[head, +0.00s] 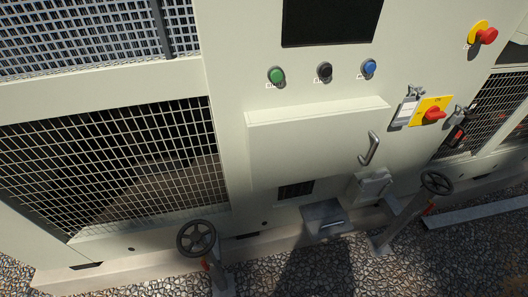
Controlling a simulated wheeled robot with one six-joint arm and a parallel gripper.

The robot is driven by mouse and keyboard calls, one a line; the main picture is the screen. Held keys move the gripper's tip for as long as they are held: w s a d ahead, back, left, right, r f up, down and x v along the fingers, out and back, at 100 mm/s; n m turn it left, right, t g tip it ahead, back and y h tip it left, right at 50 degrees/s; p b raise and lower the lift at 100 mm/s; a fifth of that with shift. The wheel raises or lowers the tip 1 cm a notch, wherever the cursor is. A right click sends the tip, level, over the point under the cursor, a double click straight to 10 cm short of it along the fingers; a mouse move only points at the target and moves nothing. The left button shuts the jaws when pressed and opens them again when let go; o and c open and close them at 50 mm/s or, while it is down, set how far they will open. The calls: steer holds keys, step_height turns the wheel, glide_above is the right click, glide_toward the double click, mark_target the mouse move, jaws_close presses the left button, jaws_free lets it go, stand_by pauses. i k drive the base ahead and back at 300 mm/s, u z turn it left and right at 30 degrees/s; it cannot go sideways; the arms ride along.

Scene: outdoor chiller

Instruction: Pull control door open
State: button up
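The control door (305,145) is a cream panel on the front of a protruding box on the chiller's cabinet, in the middle of the head view. It looks shut, flush with the box around it. A grey bar handle (371,148) stands upright, slightly tilted, near the door's right edge. Nothing is touching the handle. My gripper is not in view, so its state and its distance from the handle do not show.
Above the door are green (277,76), black (324,71) and blue (369,67) buttons and a dark screen (330,20). A red rotary switch (433,115) sits to the right. Handwheels (197,238) (437,183) and a grey box (325,219) stand low in front. Gravel lies below.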

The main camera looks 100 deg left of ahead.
mark_target(296, 150)
steer(key=u, duration=2.45)
steer(key=i, duration=0.7)
steer(key=u, duration=0.4)
